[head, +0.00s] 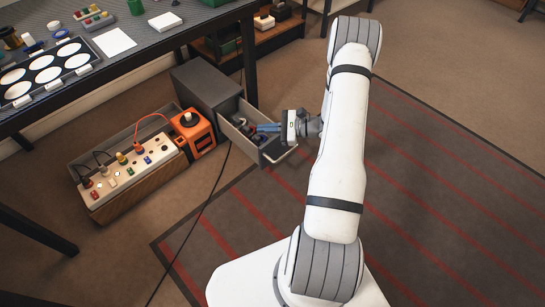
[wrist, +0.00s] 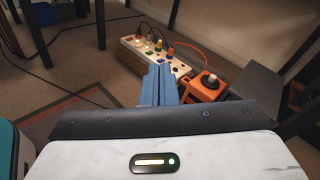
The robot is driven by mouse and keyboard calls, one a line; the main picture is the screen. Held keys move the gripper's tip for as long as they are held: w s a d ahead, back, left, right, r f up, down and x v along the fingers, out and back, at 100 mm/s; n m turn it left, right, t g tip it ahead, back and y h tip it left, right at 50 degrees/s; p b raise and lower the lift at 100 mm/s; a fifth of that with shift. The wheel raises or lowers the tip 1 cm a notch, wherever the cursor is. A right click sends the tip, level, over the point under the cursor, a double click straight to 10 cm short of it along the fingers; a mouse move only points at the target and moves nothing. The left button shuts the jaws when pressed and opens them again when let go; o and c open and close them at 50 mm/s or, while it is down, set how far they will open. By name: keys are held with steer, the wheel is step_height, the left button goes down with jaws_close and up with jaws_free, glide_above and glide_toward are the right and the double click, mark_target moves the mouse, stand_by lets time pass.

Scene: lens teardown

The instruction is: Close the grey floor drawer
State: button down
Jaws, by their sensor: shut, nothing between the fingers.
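The grey floor drawer unit (head: 205,84) stands on the floor by the table leg in the head view. Its drawer (head: 276,155) is pulled out toward the lower right, and several small dark items lie inside. My gripper (head: 260,128) is shut and empty, with its blue fingers over the open drawer near its front end. I cannot tell whether the fingers touch the drawer. In the wrist view the shut fingers (wrist: 158,86) point away from the camera. The grey unit (wrist: 252,84) shows at the right there, and my gripper's body hides the drawer.
An orange box (head: 192,132) with a knob stands left of the drawer, beside a white socket panel (head: 125,172) on a wooden crate. A black cable (head: 212,190) runs over the floor. The workbench (head: 140,38) overhangs at the upper left. The striped mat (head: 430,190) is clear at right.

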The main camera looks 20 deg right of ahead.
steer(key=d+f+m+t+h+b, duration=0.25)
steer(key=d+f+m+t, duration=0.25)
steer(key=f, duration=0.8)
steer(key=m+t+h+b, duration=0.4)
steer(key=m+h, duration=0.2)
glide_toward(268, 145)
steer(key=shift+y, duration=0.25)
steer(key=b+x, duration=0.4)
steer(key=x, duration=0.2)
steer(key=shift+f, duration=0.2)
steer(key=shift+w+a+r+b, duration=0.1)
steer(key=shift+w+b, duration=0.25)
